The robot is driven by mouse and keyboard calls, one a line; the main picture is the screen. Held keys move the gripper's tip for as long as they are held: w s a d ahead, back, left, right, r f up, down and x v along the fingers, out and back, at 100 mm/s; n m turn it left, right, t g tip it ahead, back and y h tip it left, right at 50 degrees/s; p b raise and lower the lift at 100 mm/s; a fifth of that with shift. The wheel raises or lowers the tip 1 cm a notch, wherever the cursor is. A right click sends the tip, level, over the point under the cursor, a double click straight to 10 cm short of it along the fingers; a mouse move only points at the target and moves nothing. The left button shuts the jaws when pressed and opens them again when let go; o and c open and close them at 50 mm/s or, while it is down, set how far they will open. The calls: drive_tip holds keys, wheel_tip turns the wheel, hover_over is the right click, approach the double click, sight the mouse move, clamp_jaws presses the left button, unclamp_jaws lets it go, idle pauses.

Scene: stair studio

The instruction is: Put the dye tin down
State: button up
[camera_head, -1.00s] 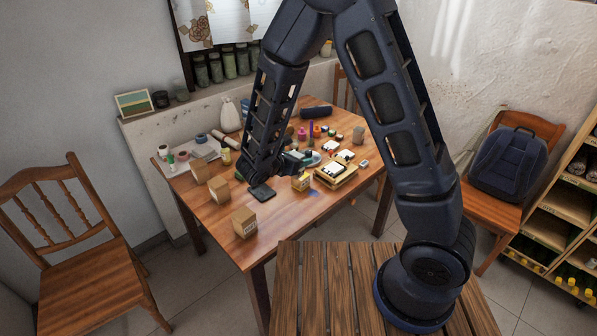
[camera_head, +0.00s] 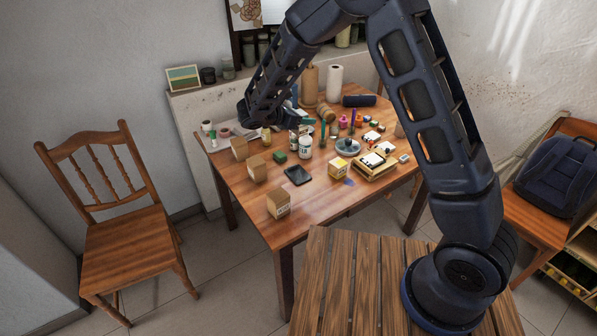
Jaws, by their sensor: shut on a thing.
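My gripper (camera_head: 284,117) is small and dark at the arm's end, among the jars and bottles at the back left. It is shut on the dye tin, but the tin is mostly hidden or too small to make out. I cannot tell whether the tin touches the table.
The front right tabletop is clear.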

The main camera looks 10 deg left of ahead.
drive_tip(key=shift+w+a+f, duration=0.1)
drive_tip(key=shift+w+a, duration=0.1)
drive_tip(key=shift+a, duration=0.1)
wheel_tip(320, 180, down, 20)
drive_tip(key=shift+a+r, duration=0.1)
drive_tip(key=shift+r, duration=0.05)
idle(0.4)
drive_tip(key=o, duration=1.1)
